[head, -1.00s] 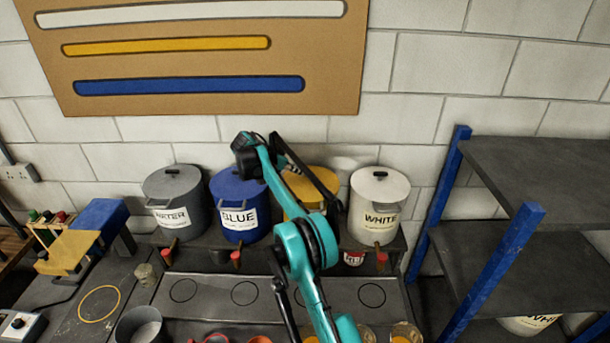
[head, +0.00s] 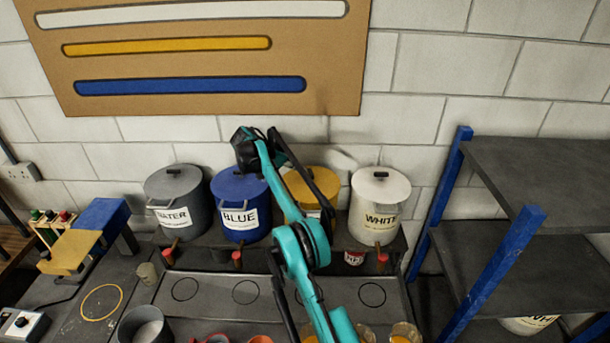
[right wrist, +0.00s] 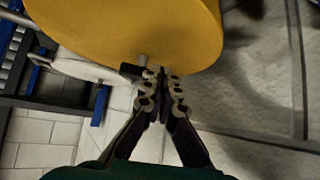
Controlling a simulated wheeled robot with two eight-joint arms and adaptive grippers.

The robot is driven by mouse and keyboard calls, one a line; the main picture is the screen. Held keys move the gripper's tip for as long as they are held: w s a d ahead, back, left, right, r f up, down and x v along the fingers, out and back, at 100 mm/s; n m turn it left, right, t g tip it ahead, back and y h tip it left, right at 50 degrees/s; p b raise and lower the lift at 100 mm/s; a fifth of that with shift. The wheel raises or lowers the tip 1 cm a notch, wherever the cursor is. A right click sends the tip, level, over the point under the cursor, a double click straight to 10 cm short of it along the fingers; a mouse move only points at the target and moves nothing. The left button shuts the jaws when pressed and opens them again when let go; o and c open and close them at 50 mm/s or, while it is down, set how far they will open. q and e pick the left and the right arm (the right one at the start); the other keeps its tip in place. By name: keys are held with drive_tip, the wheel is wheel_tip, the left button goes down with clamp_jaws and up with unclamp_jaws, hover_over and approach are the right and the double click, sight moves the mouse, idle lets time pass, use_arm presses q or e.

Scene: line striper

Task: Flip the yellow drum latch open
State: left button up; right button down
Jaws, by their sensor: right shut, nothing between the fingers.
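The yellow drum (head: 325,181) stands between the blue and white drums, partly hidden behind my right arm in the head view. In the right wrist view its large yellow round (right wrist: 130,28) fills the top, with a short grey stub (right wrist: 141,60) and a small dark piece at its edge; I cannot tell which is the latch. My right gripper (right wrist: 163,72) is shut and empty, its tips close to that edge beside the stub. Whether they touch it is unclear. In the head view its fingertips cannot be made out. My left gripper is not in view.
The grey water drum (head: 176,200), blue drum (head: 240,205) and white drum (head: 380,205) share the rear ledge. Taps project below the drums. A shelf rack (head: 530,170) with blue posts stands at right. Cups and pots line the bench front.

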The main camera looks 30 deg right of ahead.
drive_tip(key=shift+s+d+f+b, duration=0.2)
drive_tip(key=shift+s+d+b, duration=0.1)
drive_tip(key=shift+b, duration=0.35)
drive_tip(key=shift+s+r, duration=0.1)
drive_tip(key=shift+s, duration=0.05)
drive_tip(key=shift+d, duration=0.1)
drive_tip(key=shift+r, duration=0.1)
drive_tip(key=shift+a+r, duration=0.2)
drive_tip(key=shift+a, duration=0.1)
drive_tip(key=v, duration=0.6)
drive_tip(key=shift+a, duration=0.3)
drive_tip(key=shift+w+a+r, duration=0.15)
drive_tip(key=shift+w+a, duration=0.05)
